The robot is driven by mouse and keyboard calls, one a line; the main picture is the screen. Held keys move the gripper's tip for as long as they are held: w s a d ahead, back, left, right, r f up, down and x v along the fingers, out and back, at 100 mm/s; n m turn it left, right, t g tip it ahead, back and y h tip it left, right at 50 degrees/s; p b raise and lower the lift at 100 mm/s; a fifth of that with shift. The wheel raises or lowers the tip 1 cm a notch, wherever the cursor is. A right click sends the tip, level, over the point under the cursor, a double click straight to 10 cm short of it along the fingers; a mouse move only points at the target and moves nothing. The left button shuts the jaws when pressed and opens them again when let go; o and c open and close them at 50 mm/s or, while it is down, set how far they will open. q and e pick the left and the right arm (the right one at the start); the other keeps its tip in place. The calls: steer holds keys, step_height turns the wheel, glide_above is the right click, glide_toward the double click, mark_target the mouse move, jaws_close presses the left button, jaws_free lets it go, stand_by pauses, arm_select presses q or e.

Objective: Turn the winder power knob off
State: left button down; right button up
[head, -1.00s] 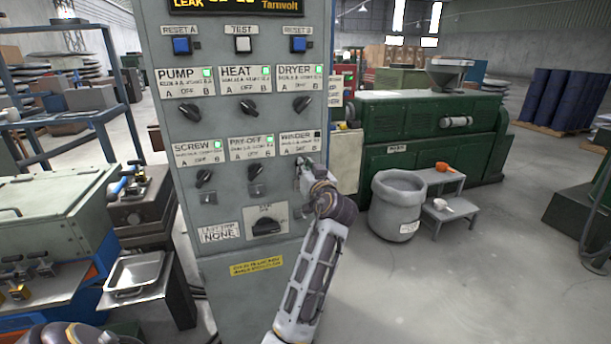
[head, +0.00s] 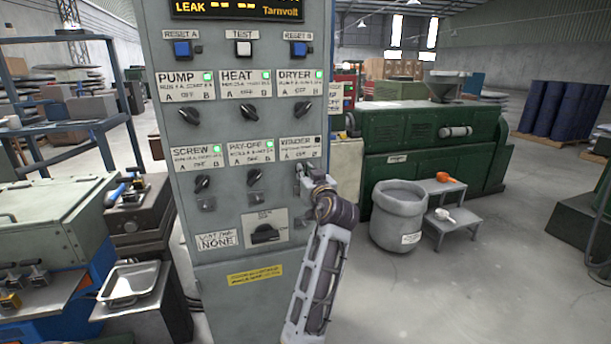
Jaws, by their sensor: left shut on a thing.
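The grey control cabinet (head: 222,250) stands in the middle of the head view. Its WINDER label (head: 297,149) is at the right end of the lower knob row, and the small lamp (head: 318,140) on it is dark. My left gripper (head: 302,174) is at the winder knob position just under this label, shut on the knob. The gripper hides the knob, so its pointing direction cannot be told. My right gripper is out of view.
The pay-off knob (head: 254,178) is left of my gripper and the dryer knob (head: 304,109) is above it. The other labelled lamps glow green. A grey bin (head: 399,222) and small steps (head: 452,226) stand to the right, with open floor in front.

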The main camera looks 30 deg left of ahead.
arm_select(q)
steer(key=c, duration=1.5)
jaws_free()
steer(key=shift+o, duration=0.2)
steer(key=shift+r, duration=0.15)
steer(key=shift+r, duration=4.85)
